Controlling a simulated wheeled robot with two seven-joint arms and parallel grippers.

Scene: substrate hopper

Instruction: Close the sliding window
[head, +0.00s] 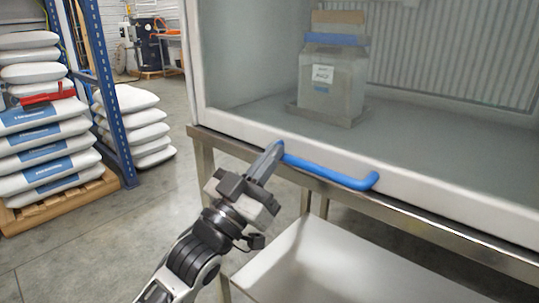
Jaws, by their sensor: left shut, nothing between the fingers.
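The sliding window (430,185) is a large clear pane in a pale frame, low across the front of a cabinet. A blue bar handle (330,174) runs along its bottom rail. My left gripper (272,153) is shut, with its fingertips at the left end of the handle. I cannot tell whether they touch it. Nothing shows between the fingers. The pane's upper edge is out of view. My right gripper is not in view.
Behind the pane, a labelled container with a blue band (331,85) stands on a tray. The cabinet rests on a metal stand (440,225) with a lower shelf (310,265). Stacked white sacks (40,130) and a blue rack post (108,100) are at left. Floor between is clear.

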